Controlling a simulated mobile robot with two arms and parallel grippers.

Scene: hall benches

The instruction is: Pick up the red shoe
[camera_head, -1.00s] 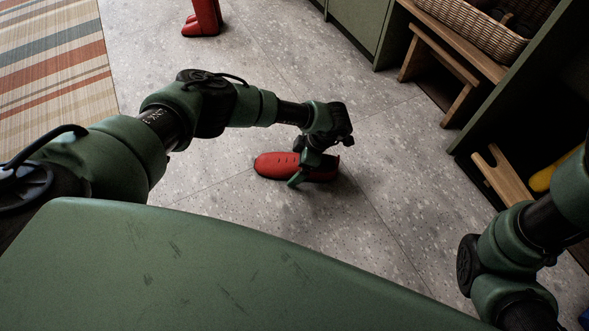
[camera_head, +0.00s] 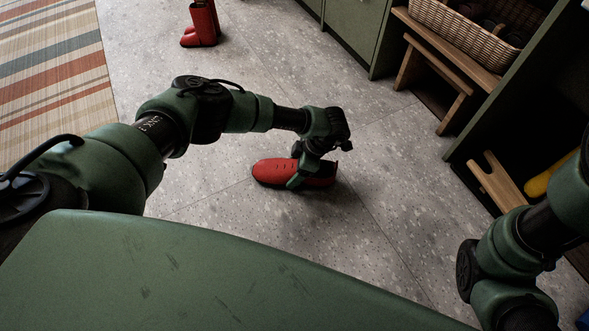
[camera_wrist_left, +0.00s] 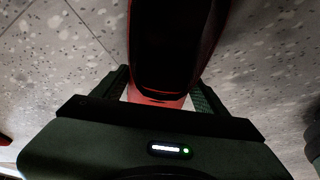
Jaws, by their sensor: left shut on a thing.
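The red shoe (camera_head: 270,172) is low over the grey floor in the middle of the head view, its toe to the left. I cannot tell whether the sole touches the floor. In the left wrist view the shoe (camera_wrist_left: 165,98) lies between the two fingers, with its dark opening toward the camera. My right arm shows at the right edge, but its gripper is out of view.
Red boots (camera_head: 203,24) stand at the back, beside a striped rug (camera_head: 55,62) at the left. A wooden bench (camera_head: 452,58) with a wicker basket (camera_head: 455,32) is at the upper right. A yellow object (camera_head: 540,184) is in the cabinet at right. Floor around the shoe is clear.

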